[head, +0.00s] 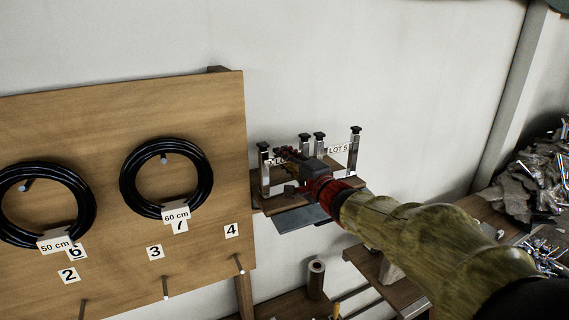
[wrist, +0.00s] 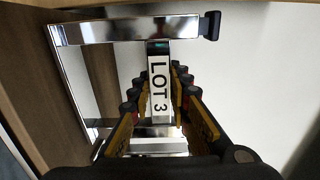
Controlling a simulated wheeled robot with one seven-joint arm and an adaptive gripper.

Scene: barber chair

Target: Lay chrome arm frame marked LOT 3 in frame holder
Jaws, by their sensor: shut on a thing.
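My gripper (head: 288,162) is at the small wall shelf (head: 284,200) in the head view. In the wrist view its two fingers (wrist: 158,78) are shut on the chrome arm frame marked LOT 3 (wrist: 110,30), one on each side of its white LOT 3 tag (wrist: 159,88). The frame is a bright rectangular loop with a black end on its top bar. In the head view a chrome upright (head: 264,176) with a black top stands left of my fingers, beside a partly hidden tag. Whether the frame touches the shelf is unclear. I cannot identify the frame holder.
Another chrome frame (head: 354,152) with a LOT 5 tag (head: 339,149) stands right of my gripper, near further uprights. A wooden board (head: 110,110) with black rings (head: 166,178) is at left. Metal scrap (head: 530,180) is piled at right. A lower shelf holds a brown roll (head: 316,278).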

